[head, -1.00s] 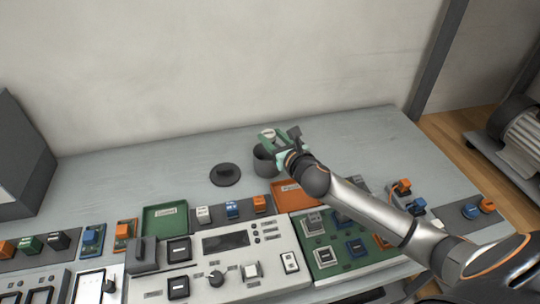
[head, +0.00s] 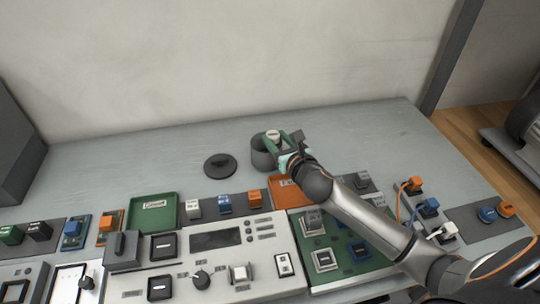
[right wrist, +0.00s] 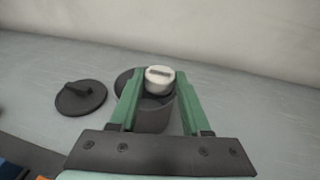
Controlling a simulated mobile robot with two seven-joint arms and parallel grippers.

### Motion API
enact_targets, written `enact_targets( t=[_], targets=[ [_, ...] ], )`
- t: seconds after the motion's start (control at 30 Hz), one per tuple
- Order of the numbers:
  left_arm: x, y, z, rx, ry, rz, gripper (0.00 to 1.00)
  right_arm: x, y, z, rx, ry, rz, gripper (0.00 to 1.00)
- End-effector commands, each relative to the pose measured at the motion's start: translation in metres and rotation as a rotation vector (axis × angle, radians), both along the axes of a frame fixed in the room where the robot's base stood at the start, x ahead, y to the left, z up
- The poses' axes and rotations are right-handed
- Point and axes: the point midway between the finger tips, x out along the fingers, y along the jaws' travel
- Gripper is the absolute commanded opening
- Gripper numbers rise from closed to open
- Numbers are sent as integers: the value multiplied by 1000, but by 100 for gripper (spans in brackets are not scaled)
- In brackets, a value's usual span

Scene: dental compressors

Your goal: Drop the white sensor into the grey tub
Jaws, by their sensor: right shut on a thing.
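The white sensor (right wrist: 159,79) is a small round piece with a slot-like mark on top. It also shows in the head view (head: 272,134). My right gripper (head: 273,140) is shut on it and holds it over the mouth of the grey tub (head: 262,158). In the right wrist view the green fingers (right wrist: 156,85) grip the sensor from both sides, and the tub (right wrist: 153,122) is behind and below it. The fingers hide part of the tub's rim. How far the sensor is above the rim I cannot tell. My left gripper is out of view.
A dark round lid with a handle (head: 220,165) lies left of the tub; it also shows in the right wrist view (right wrist: 81,97). A green tray (head: 152,212) and an orange tray (head: 284,191) lie in front. Control panels and several small connectors fill the near side.

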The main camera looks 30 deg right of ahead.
Motion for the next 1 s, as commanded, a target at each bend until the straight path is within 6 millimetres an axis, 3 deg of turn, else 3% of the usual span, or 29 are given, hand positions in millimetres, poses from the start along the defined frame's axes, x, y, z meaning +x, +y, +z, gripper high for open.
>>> enact_targets(
  t=[0.33,0.37,0.63,1.0],
  targets=[
    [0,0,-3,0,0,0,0,-1,2,-2,0,-1,1,0],
    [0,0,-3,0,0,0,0,-1,2,-2,0,-1,1,49],
    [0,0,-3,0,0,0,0,-1,1,-2,0,-1,0,80],
    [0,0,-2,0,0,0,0,-5,2,-2,-1,1,1,82]
  ],
)
